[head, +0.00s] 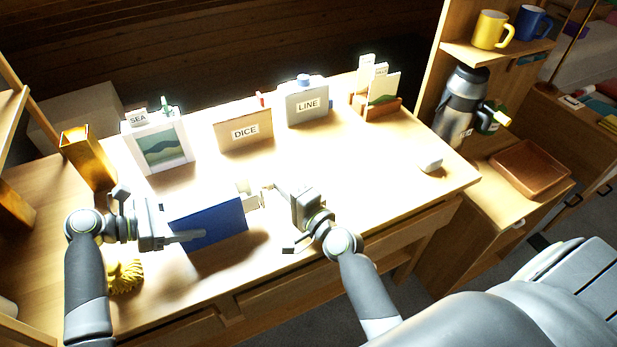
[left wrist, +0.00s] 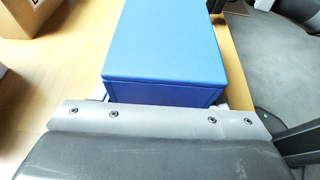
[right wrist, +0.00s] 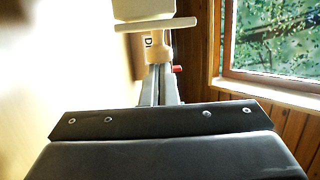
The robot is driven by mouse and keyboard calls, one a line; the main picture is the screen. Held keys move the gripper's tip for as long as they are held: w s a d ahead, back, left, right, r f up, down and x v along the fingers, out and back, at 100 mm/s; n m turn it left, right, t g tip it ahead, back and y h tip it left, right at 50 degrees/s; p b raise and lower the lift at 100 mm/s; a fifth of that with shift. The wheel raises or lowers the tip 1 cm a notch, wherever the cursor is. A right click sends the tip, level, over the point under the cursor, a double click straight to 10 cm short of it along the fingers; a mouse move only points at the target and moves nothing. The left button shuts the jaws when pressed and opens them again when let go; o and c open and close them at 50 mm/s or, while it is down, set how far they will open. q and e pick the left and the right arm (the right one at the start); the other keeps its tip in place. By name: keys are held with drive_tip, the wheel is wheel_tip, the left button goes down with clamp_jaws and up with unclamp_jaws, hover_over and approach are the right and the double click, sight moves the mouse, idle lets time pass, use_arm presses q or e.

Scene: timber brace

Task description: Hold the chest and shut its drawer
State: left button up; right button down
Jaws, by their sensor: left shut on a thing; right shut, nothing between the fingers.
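The chest is a blue box (head: 208,224) near the table's front, left of centre. It also shows in the left wrist view (left wrist: 170,45). My left gripper (head: 188,236) is shut on the chest at its left end; its fingers are mostly hidden in the left wrist view. A pale drawer (head: 250,200) sticks out from the chest's right end, so it stands open. My right gripper (head: 268,189) is shut and empty, its tips close by the drawer's outer end. In the right wrist view a pale drawer front with a bar (right wrist: 155,24) is just beyond the fingers; I cannot tell whether they touch.
Behind stand the SEA picture holder (head: 158,147), the DICE box (head: 243,131), the LINE box (head: 307,104) and a card holder (head: 377,106). A yellow brush-like thing (head: 126,276) lies by my left arm. The table's right part is mostly clear.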

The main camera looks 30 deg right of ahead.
use_arm(q)
drive_tip(key=shift+d, duration=0.1)
use_arm(e)
drive_tip(key=shift+a, duration=2.25)
drive_tip(key=shift+d, duration=0.1)
drive_tip(key=d, duration=0.4)
drive_tip(key=shift+d, duration=0.2)
drive_tip(key=v, duration=1)
drive_tip(key=shift+a, duration=0.2)
use_arm(q)
drive_tip(key=o, duration=1.2)
